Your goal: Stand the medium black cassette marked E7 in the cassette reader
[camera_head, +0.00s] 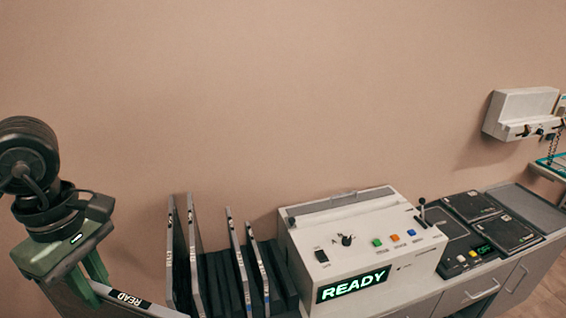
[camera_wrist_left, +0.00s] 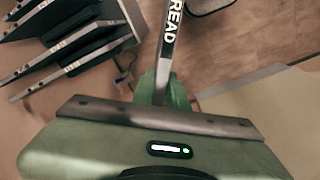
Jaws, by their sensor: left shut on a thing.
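My left gripper (camera_head: 88,276) is at the lower left in the head view, left of the rack and well apart from the reader. Its green fingers are shut on a thin cassette (camera_head: 128,299), whose grey edge has a black label reading READ. The cassette also shows edge-on between the fingers in the left wrist view (camera_wrist_left: 168,60). I see no E7 mark on it; its faces are mostly hidden. The cassette reader (camera_head: 385,255) is a white box with a lit READY display and a long slot (camera_head: 340,202) along its top back. My right gripper is not in view.
A dark rack (camera_head: 228,280) with several upright cassettes stands between my left gripper and the reader. Flat black cassettes (camera_head: 503,234) and a small device with a lit display (camera_head: 484,250) are right of the reader. A white wall unit (camera_head: 519,112) hangs at far right.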

